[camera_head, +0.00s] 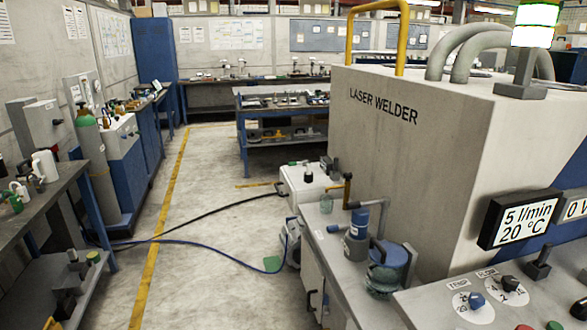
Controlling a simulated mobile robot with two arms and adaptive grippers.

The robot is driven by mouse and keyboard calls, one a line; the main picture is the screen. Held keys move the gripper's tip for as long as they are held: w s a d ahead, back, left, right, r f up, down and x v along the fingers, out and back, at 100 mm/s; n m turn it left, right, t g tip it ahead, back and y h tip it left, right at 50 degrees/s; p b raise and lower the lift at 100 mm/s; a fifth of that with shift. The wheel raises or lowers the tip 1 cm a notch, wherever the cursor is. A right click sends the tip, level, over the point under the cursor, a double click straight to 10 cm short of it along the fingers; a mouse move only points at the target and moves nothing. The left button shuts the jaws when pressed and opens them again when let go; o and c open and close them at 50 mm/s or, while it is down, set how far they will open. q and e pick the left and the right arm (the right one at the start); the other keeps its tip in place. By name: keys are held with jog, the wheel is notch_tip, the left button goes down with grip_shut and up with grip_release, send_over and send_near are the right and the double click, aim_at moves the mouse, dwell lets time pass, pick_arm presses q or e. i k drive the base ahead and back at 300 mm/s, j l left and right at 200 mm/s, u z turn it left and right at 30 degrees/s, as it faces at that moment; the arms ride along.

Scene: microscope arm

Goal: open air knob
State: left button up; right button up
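No knob that I can tell is the air knob shows clearly. On the laser welder's front panel, a blue knob (476,300) sits on a round white dial with a small label that seems to read TEMP. A black knob (510,284) sits on a second white dial beside it, its label too small to read surely. Neither of my grippers is in view.
The large grey laser welder (420,150) fills the right, with a display (520,218) reading 5 l/min, 20 °C. A workbench (45,195) stands at the left. Blue and black hoses (215,255) cross the floor. Floor around the yellow line (165,215) is otherwise mostly clear.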

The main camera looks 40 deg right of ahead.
aim_at(347, 175)
jog(key=i+j+z, duration=0.1)
jog(key=i+z, duration=0.15)
jog(key=i, duration=0.25)
jog(key=i+j+z, duration=0.25)
jog(key=i, duration=0.25)
